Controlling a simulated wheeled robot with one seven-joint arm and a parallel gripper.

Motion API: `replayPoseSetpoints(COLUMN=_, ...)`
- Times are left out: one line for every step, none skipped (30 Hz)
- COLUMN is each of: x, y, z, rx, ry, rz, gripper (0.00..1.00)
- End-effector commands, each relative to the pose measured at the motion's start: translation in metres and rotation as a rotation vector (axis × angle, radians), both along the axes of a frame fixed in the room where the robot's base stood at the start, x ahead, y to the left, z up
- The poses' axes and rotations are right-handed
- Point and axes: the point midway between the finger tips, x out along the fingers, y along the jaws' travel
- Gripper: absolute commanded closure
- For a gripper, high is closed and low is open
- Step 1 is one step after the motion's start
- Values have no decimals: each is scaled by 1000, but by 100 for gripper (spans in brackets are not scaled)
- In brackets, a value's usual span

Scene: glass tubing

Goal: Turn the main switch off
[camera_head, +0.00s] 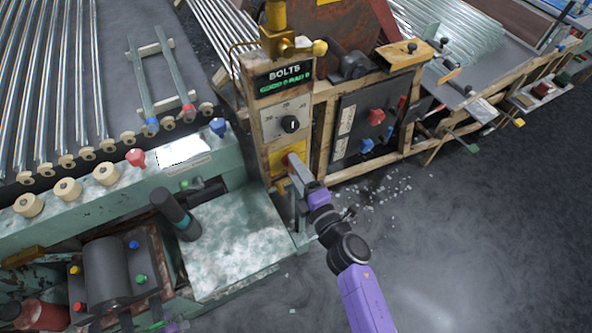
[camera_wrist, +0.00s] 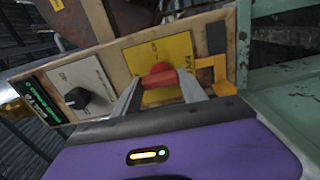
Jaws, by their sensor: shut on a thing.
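The main switch is a red rotary knob (camera_wrist: 159,76) on a yellow plate (camera_wrist: 176,52), low on a beige upright panel (camera_wrist: 118,61). In the wrist view my gripper (camera_wrist: 158,84) has its two grey fingers on either side of the red knob, shut on it. In the head view my gripper (camera_head: 294,170) reaches the yellow plate (camera_head: 287,156) at the panel's lower end, and the fingers and wrist largely hide the knob there. The knob's exact angle is hard to read.
A black dial (camera_head: 290,124) sits on a grey plate above, under a green-lit BOLTS display (camera_head: 284,79). A dark box (camera_head: 363,125) with red and blue knobs stands to the right. A green machine bed (camera_head: 235,245) lies left of my arm. Open floor lies right.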

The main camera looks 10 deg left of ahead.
Motion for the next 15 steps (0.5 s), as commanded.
replayPoseSetpoints(x=-1, y=1, z=-2, rx=-11, ry=-5, rz=1, gripper=91)
replayPoseSetpoints(x=-1, y=1, z=-1, rx=-17, ry=-9, rz=1, gripper=91)
replayPoseSetpoints(x=-1, y=1, z=-1, rx=-23, ry=-13, rz=1, gripper=91)
replayPoseSetpoints(x=-1, y=1, z=-1, rx=-28, ry=-16, rz=1, gripper=91)
replayPoseSetpoints(x=-1, y=1, z=-1, rx=-32, ry=-19, rz=1, gripper=91)
replayPoseSetpoints(x=-1, y=1, z=-1, rx=-36, ry=-22, rz=1, gripper=91)
replayPoseSetpoints(x=-1, y=1, z=-1, rx=-38, ry=-23, rz=1, gripper=91)
replayPoseSetpoints(x=-1, y=1, z=-1, rx=-39, ry=-24, rz=1, gripper=91)
replayPoseSetpoints(x=-1, y=1, z=-1, rx=-41, ry=-25, rz=1, gripper=91)
replayPoseSetpoints(x=-1, y=1, z=-1, rx=-42, ry=-26, rz=1, gripper=91)
replayPoseSetpoints(x=-1, y=1, z=-1, rx=-43, ry=-26, rz=1, gripper=91)
replayPoseSetpoints(x=-1, y=1, z=-1, rx=-43, ry=-26, rz=1, gripper=91)
replayPoseSetpoints(x=-1, y=1, z=-1, rx=-43, ry=-27, rz=1, gripper=91)
replayPoseSetpoints(x=-1, y=1, z=-1, rx=-43, ry=-27, rz=1, gripper=91)
replayPoseSetpoints(x=-1, y=1, z=-1, rx=-43, ry=-27, rz=1, gripper=91)
